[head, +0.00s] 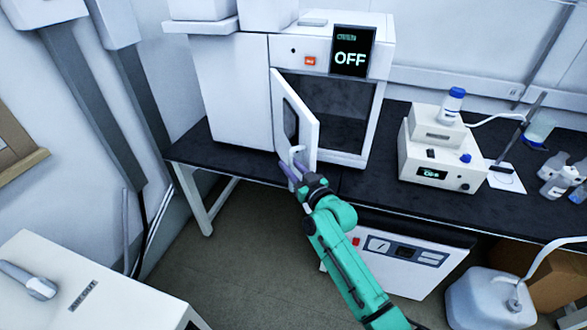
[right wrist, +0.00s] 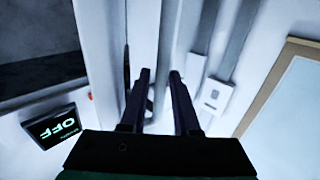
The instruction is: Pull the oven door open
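The white oven (head: 331,55) stands on the dark bench, its display (head: 352,57) reading OFF. Its door (head: 307,112), hinged at the left, stands well open, and the dark cavity (head: 335,108) shows. A small pale handle (head: 297,151) is low on the door's free edge. My right gripper (head: 289,166) is at this handle, by the door's lower corner. In the right wrist view its two dark fingers (right wrist: 160,75) are apart, with a visible gap. A pale part, seemingly the handle, shows beside the left finger; firm contact cannot be told. My left gripper is not in view.
A white instrument (head: 436,150) with a blue-capped bottle stands on the bench (head: 395,200) right of the oven. Several bottles are further right. A white unit (head: 395,255) is under the bench. A white cabinet (head: 95,290) is at the lower left, with open floor between.

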